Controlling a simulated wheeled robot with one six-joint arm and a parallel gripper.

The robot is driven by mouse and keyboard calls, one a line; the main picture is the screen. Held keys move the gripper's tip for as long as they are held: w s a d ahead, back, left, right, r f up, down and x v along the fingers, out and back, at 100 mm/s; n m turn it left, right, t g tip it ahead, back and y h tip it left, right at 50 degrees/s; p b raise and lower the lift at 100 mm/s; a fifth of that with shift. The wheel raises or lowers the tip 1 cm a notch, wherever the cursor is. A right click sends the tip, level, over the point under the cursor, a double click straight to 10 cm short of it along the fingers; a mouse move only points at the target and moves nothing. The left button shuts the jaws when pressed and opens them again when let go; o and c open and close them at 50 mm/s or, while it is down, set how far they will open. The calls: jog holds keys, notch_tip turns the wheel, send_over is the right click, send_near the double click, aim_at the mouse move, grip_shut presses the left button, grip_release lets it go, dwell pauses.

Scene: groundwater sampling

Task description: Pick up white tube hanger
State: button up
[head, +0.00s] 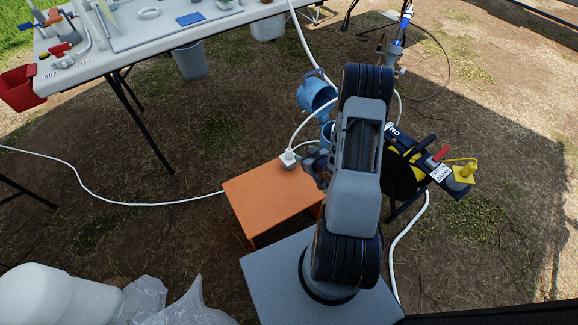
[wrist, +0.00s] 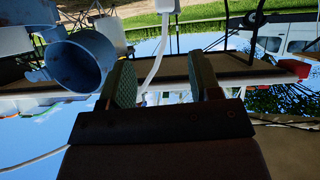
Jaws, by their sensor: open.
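A white tube (wrist: 158,58) runs down between the two fingers of my gripper (wrist: 161,68) in the wrist view, seen beyond them. The fingers stand apart, and I see nothing clamped in them. A small white block (wrist: 165,5) sits at the tube's upper end there, cut by the frame edge. In the head view a white fitting with a white line (head: 288,157) stands on the orange stool, beside my arm's end. I cannot tell which white piece is the tube hanger. My gripper is mostly hidden by my arm in the head view.
The orange stool (head: 268,198) stands left of my arm. A yellow-black reel (head: 402,165) stands right. White hoses cross the ground. A white table (head: 130,45) is at upper left.

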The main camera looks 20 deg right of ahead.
jog(key=b, duration=0.2)
send_near(287, 151)
notch_tip(287, 151, down, 2)
jog(key=d, duration=0.1)
jog(key=shift+t+y, duration=0.3)
jog(key=shift+t, duration=0.2)
jog(key=x, duration=0.3)
jog(key=b+x, duration=0.1)
jog(key=x, duration=0.2)
jog(key=shift+s+d+f, duration=0.1)
jog(key=shift+d+f, duration=0.05)
jog(key=shift+f, duration=0.2)
jog(key=shift+b+x, duration=1.4)
jog(key=shift+x, duration=1.7)
jog(key=shift+d, duration=0.1)
jog(key=c, duration=1)
